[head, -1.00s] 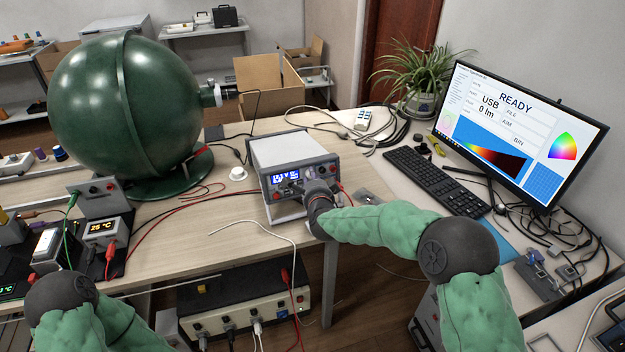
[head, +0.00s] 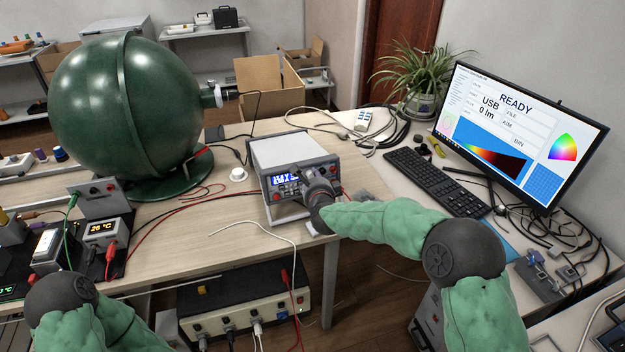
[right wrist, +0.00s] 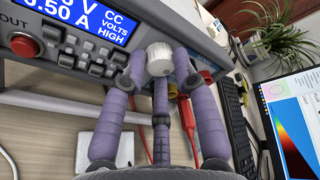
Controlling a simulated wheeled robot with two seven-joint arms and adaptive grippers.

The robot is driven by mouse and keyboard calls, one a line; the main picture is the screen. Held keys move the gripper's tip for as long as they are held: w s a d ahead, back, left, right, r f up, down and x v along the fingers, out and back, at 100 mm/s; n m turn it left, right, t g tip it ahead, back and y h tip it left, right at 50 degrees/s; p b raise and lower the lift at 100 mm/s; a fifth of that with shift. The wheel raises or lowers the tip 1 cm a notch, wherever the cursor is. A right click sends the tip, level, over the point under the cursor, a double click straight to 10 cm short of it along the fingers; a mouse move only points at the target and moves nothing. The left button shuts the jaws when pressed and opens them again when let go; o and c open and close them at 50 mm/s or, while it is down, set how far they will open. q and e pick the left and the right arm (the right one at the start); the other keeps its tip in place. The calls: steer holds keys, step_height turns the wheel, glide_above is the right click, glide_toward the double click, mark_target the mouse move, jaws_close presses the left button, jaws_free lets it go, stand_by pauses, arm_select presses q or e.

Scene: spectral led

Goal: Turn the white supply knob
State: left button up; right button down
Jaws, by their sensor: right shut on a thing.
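The power supply (head: 290,152) is a white and grey box with a lit blue display, standing on the wooden bench in the head view. Its front fills the top of the right wrist view, where the display reads CC, VOLTS HIGH and 0.50 A. The white supply knob (right wrist: 159,59) sits at the right of the panel's buttons. My right gripper (right wrist: 160,68) is shut on the knob, its purple fingers around it. In the head view my right gripper (head: 312,185) hides the knob. My left arm shows at the lower left, but its gripper is out of view.
A red button (right wrist: 24,46) and several grey buttons are left of the knob. Red leads (right wrist: 190,120) plug in close to the right finger. The green sphere (head: 125,105) stands to the left. A keyboard (head: 440,180) and monitor (head: 520,130) are on the right.

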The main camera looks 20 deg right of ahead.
steer(key=shift+d+r, duration=0.15)
steer(key=shift+d, duration=0.05)
steer(key=c, duration=1)
jaws_free()
steer(key=shift+s+a, duration=0.1)
steer(key=shift+s, duration=0.05)
steer(key=v, duration=1.1)
steer(key=shift+s, duration=0.3)
